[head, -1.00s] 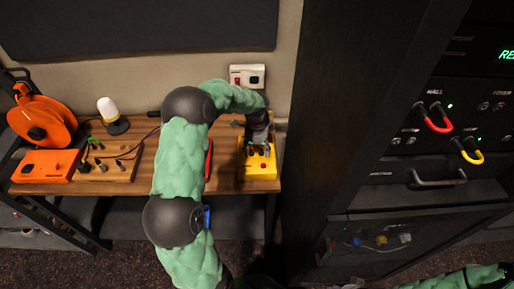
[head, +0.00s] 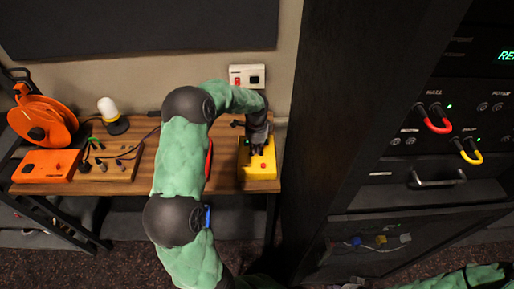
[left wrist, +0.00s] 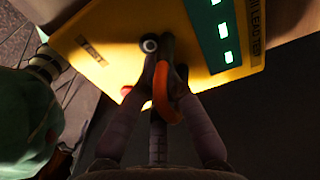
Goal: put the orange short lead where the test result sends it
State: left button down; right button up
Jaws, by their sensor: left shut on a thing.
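The orange short lead (left wrist: 172,92) is a curved orange loop between my left gripper's fingers in the left wrist view. My left gripper (left wrist: 160,98) is shut on it, right over the yellow lead tester (left wrist: 110,50). In the head view my left gripper (head: 257,148) is at the tester (head: 259,172) and hides the lead. The tester shows several lit green segments (left wrist: 224,29) on a dark green strip and a red button (left wrist: 126,91). A dark round end with a pale ring (left wrist: 149,44) shows by the fingertips; whether the lead is seated is unclear. My right gripper is out of view.
On the wooden bench (head: 225,184) stand an orange box (head: 45,167), a wooden block with pegs (head: 112,170), an orange cable reel (head: 42,120) and a white-topped lamp (head: 110,112). The rack at right holds a red lead (head: 436,125) and a yellow lead (head: 467,155).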

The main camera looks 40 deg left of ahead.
pick_arm(q)
jog(key=shift+r, duration=0.2)
jog(key=shift+r+p, duration=2.25)
jog(key=shift+r, duration=0.6)
